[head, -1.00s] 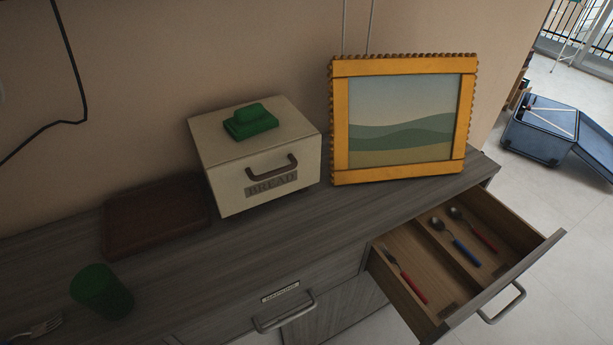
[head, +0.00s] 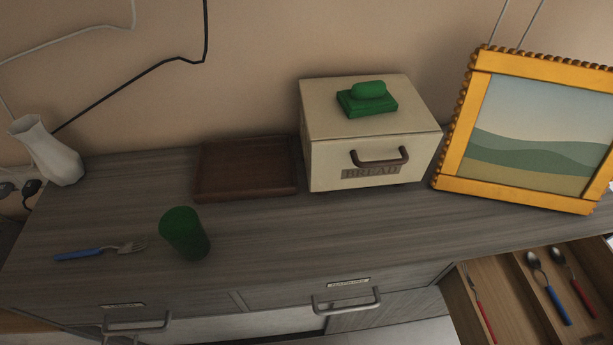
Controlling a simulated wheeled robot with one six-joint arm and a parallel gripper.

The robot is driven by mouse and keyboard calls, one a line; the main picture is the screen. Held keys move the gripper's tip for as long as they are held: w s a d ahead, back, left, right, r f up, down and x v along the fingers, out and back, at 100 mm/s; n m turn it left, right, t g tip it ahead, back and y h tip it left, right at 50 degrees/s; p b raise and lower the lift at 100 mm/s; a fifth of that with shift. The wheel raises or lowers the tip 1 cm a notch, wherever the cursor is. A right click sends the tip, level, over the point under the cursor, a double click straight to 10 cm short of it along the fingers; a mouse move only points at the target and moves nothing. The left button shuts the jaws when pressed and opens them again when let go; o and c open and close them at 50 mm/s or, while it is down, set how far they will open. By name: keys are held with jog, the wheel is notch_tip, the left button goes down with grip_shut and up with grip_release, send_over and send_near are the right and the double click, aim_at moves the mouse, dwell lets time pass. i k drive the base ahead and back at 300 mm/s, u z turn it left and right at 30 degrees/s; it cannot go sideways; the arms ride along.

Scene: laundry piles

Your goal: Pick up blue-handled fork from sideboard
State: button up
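The blue-handled fork (head: 100,251) lies flat on the sideboard (head: 330,225) top, toward the left end in the head view. Its blue handle points left and its metal tines point right. It lies just left of a dark green cup (head: 184,233), with a small gap between them. My gripper is not in the head view.
A white vase (head: 47,152) stands at the back left. A brown tray (head: 245,168), a bread box (head: 365,130) with a green dish on top and a yellow-framed picture (head: 535,140) line the back. An open drawer (head: 505,300) at the right holds cutlery.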

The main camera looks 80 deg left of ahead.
aim_at(124, 248)
jog(key=i, duration=0.25)
jog(key=u, duration=6)
jog(key=i, duration=1.7)
jog(key=z, duration=2.4)
